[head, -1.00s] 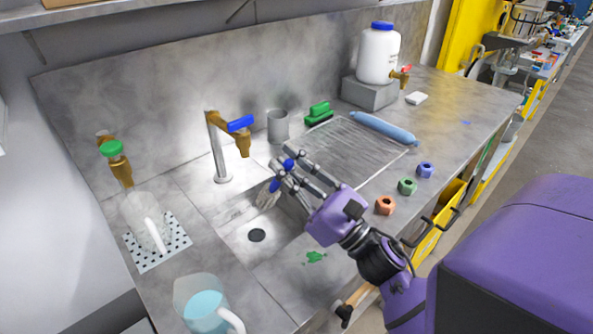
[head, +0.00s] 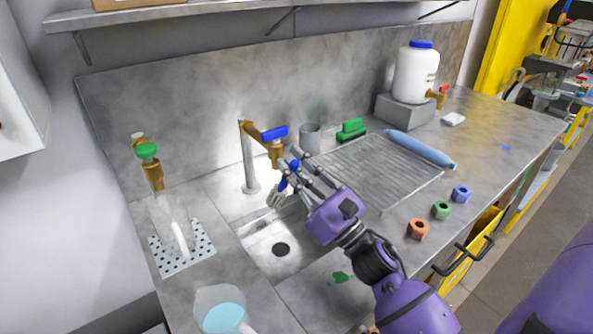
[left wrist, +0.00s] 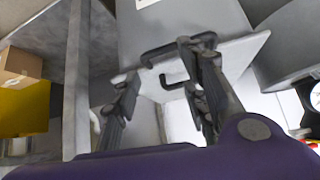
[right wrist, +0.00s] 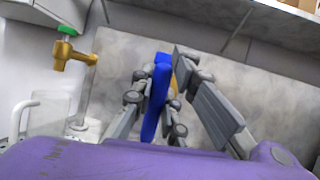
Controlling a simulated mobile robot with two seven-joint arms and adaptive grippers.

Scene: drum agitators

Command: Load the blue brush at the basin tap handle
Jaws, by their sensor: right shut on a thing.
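The basin tap (head: 248,158) stands behind the basin (head: 262,262), with a brass spout and a blue handle (head: 274,133). My right gripper (head: 291,172) is over the basin, just in front of and below the tap's spout. It is shut on the blue brush (head: 284,185), whose pale bristles point down to the left. In the right wrist view a long blue piece, apparently the brush handle (right wrist: 155,105), stands between the fingers. Whether the brush touches the tap is unclear. My left gripper (left wrist: 160,72) is open and empty, seen only in the left wrist view.
A green-handled tap (head: 150,165) and a clear vessel on a perforated mat (head: 200,250) are at left. A grey cup (head: 310,138), green brush (head: 351,130) and ridged drainboard (head: 375,175) are right of the tap. Several coloured nuts lie near the front edge. Black handles (left wrist: 178,48) face my left gripper.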

